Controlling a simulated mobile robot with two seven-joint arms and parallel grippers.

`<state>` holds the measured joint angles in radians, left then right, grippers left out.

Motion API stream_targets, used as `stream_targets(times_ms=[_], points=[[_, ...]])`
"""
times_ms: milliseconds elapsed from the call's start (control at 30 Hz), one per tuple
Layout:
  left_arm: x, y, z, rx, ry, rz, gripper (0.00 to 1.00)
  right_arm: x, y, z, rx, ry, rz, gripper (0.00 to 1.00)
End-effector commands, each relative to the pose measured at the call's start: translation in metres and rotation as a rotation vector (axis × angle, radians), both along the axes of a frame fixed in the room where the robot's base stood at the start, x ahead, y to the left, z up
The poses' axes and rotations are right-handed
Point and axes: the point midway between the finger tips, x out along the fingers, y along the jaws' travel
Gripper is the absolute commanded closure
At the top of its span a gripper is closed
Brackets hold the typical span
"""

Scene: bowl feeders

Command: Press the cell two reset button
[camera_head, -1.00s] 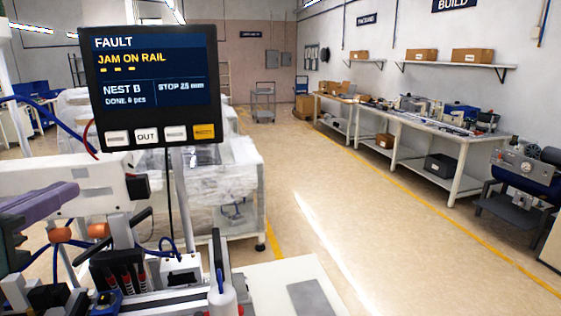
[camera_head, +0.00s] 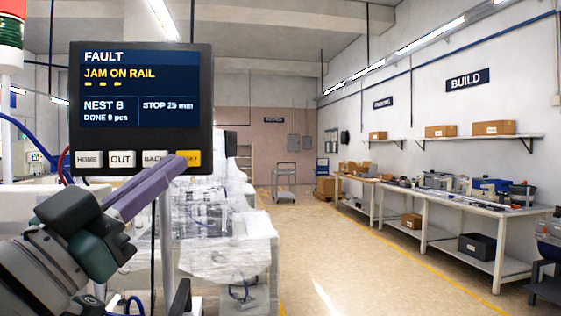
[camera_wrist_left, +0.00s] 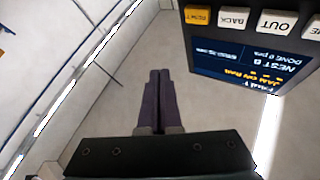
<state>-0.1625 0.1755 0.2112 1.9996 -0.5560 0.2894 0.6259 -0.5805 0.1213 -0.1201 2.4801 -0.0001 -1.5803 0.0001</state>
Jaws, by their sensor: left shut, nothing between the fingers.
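A dark control panel (camera_head: 141,60) in the head view reads FAULT, JAM ON RAIL, NEST B. Below its screen is a row of white HOME (camera_head: 88,159), OUT (camera_head: 121,159) and BACK buttons and a yellow button (camera_head: 194,158); its label is partly hidden. No cell number is legible. My left gripper (camera_head: 180,163) has purple fingers, shut and empty. In the head view its tips overlap the row between BACK and yellow; contact cannot be told. In the left wrist view the tips (camera_wrist_left: 160,73) appear apart from the yellow button (camera_wrist_left: 198,16). My right gripper is not in view.
Plastic-wrapped equipment (camera_head: 225,245) stands behind the panel. A workbench (camera_head: 450,205) with parts runs along the right wall, and the floor aisle (camera_head: 330,240) is clear.

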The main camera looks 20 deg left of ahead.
Motion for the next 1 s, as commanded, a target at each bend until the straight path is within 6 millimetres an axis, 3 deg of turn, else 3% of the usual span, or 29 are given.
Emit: stream_targets(times_ms=[167, 600, 1000], points=[[0.011, 0.006, -0.002, 0.002, -0.001, 0.0, 1.0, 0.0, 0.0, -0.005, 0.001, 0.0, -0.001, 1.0], [0.061, 0.037, -0.002, 0.002, -0.001, 0.001, 1.0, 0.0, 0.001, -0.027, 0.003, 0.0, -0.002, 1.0], [0.075, 0.046, 0.0, -0.001, 0.001, 0.0, 1.0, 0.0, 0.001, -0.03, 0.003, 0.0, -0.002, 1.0]])
